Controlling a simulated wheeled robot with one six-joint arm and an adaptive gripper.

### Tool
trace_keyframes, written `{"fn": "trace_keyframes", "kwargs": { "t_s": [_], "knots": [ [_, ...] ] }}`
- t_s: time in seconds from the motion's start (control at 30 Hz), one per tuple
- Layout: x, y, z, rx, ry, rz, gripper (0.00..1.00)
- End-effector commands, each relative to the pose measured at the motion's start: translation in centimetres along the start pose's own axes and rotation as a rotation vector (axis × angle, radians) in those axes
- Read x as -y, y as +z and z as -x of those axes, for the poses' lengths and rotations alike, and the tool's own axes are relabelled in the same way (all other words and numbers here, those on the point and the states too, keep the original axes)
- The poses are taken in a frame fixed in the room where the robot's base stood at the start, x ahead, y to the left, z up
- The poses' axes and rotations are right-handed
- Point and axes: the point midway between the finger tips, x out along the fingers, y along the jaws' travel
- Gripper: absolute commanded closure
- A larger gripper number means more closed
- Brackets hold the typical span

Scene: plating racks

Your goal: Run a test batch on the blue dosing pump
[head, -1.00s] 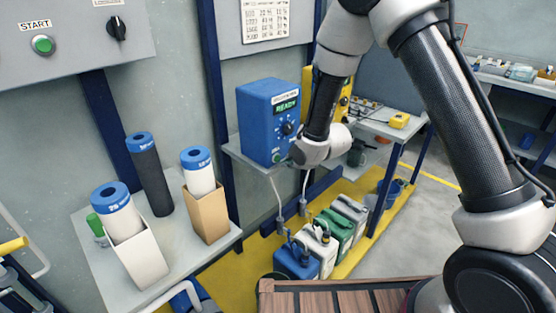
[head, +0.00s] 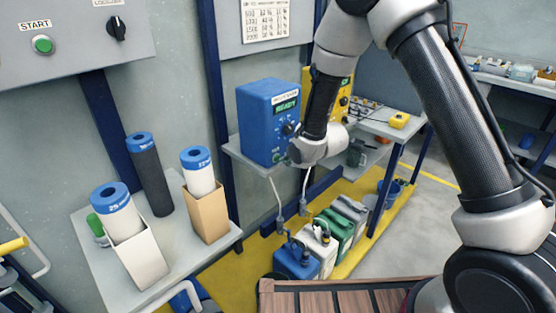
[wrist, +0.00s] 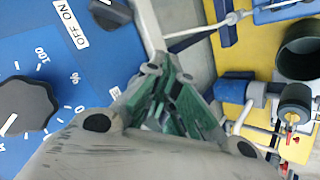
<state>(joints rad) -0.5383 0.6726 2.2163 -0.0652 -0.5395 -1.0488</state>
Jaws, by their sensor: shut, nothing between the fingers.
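The blue dosing pump (head: 256,125) stands on a wall shelf in the head view, with a lit display (head: 287,107) reading READY. Its dark dial (head: 289,129) is partly beside my forearm. In the wrist view the pump's blue face (wrist: 70,70) fills the left, with the black dial (wrist: 25,107), a % scale, and a dark switch (wrist: 108,12) by an OFF ON label. My gripper (head: 293,154) is at the pump's lower front right, near its bottom edge. In the wrist view my gripper (wrist: 168,100) is shut and empty; whether it touches the pump cannot be told.
A yellow unit (head: 343,105) stands right of the pump, partly behind my arm. Several jerrycans (head: 322,240) stand below on a yellow floor strip, with hoses from the pump. A side table (head: 92,238) holds cartridges. A panel (head: 75,45) with a START button is upper left.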

Motion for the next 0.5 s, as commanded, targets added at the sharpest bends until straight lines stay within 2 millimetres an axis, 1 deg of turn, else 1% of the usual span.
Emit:
{"fn": "trace_keyframes", "kwargs": {
  "t_s": [0.5],
  "knots": [
    [-0.25, -0.25, -0.36, 0.0, 0.0, 0.0, 1.0]
  ]
}}
